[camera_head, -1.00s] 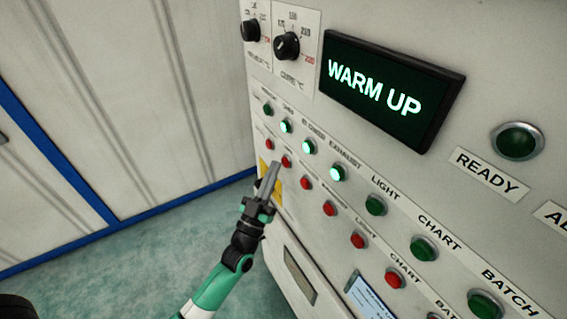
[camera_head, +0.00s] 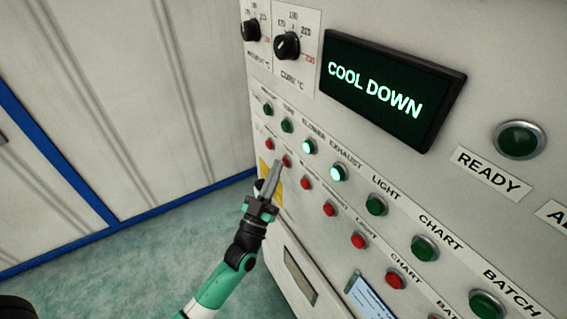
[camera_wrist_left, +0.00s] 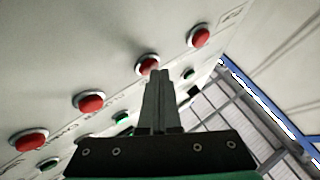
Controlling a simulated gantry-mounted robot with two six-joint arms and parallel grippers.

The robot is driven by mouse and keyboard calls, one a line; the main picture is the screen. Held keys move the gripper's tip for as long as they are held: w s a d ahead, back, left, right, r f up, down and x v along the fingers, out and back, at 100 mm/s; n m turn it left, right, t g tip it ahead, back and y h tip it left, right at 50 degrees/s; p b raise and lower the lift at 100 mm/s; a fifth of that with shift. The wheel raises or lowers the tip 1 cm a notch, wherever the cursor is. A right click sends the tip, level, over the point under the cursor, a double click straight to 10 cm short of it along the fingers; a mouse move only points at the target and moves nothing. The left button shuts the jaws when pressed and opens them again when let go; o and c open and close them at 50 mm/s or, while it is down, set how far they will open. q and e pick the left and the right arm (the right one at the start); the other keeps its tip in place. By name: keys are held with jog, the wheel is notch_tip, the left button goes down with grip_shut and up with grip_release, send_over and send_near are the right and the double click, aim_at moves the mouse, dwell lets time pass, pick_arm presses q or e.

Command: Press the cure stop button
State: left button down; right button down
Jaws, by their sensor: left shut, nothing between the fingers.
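The control panel (camera_head: 450,55) carries a row of green buttons above a row of red buttons. My left gripper (camera_head: 276,165) is shut and empty, its fingertips at the second red button from the left (camera_head: 287,161). In the left wrist view the shut fingertips (camera_wrist_left: 159,72) lie over the lower edge of a red button (camera_wrist_left: 147,65); whether they touch it, I cannot tell. The display (camera_head: 385,90) reads "COOL DOWN". The second green button from the left (camera_head: 287,126) is dark. The BLOWER (camera_head: 309,147) and EXHAUST (camera_head: 339,173) green buttons are lit. My right gripper is out of view.
Neighbouring red buttons (camera_head: 306,183) sit close on the panel. Two black dials (camera_head: 287,46) are above, and a dark green READY lamp (camera_head: 518,140) is at right. A pale wall with a blue base strip (camera_head: 60,160) stands left, with open floor (camera_head: 130,270) below.

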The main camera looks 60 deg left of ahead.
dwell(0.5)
pick_arm(q)
jog(key=shift+s, duration=0.75)
jog(key=shift+s, duration=0.1)
jog(key=s, duration=0.4)
jog(key=shift+s+d, duration=0.1)
jog(key=shift+s, duration=0.3)
jog(key=shift+r, duration=0.1)
dwell(0.3)
